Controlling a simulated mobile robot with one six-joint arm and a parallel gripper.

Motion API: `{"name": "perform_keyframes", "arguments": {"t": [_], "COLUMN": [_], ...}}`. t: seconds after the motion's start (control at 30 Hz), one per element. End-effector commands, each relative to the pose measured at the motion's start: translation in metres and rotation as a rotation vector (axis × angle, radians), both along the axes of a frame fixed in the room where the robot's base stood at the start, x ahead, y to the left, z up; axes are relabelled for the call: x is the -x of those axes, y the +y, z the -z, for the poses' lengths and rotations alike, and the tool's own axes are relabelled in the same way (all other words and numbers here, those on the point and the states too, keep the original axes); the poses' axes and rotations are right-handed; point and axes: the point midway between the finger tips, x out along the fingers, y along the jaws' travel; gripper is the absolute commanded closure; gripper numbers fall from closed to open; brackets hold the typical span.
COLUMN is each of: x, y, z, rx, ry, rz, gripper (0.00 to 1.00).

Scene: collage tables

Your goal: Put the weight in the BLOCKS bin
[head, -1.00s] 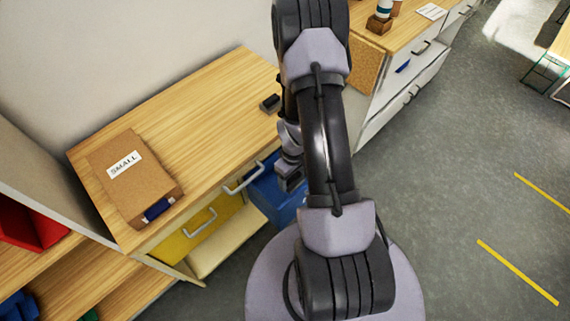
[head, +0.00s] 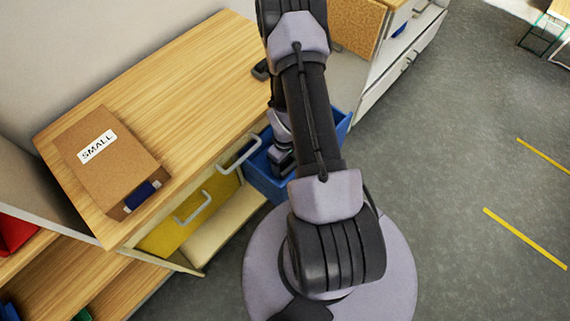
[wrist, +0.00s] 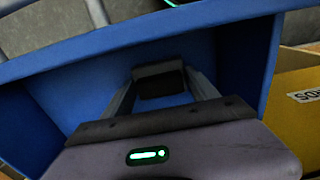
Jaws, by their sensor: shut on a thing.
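My gripper (wrist: 162,92) is inside an open blue bin (wrist: 250,65), with the bin's walls around it in the wrist view. Its fingers are shut on a dark block, the weight (wrist: 160,82), which shows between the fingertips. In the head view my gripper (head: 283,160) is low over the blue bin (head: 268,181), which juts out beside the wooden counter. My arm hides part of the bin there. No BLOCKS label is readable in either view.
A yellow bin (wrist: 292,122) with a partly visible label is beside the blue one. A SMALL-labelled brown box (head: 110,160) and a partly hidden dark object (head: 261,70) are on the wooden counter (head: 195,75). Grey floor (head: 450,150) is open at right.

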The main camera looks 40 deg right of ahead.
Motion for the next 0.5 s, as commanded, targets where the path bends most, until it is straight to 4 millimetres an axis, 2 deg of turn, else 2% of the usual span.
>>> {"name": "perform_keyframes", "arguments": {"t": [0.2,0.23,0.3,0.33,0.5], "x": [-0.0001,0.0001,0.0001,0.0001,0.0001], "y": [-0.0001,0.0001,0.0001,0.0001,0.0001], "z": [0.0034,0.0024,0.0019,0.0019,0.0019], "rx": [0.000,0.000,0.000,0.000,0.000], "ry": [0.000,0.000,0.000,0.000,0.000], "rz": [0.000,0.000,0.000,0.000,0.000], "gripper": [1.00,0.26,0.12,0.10,0.10]}}
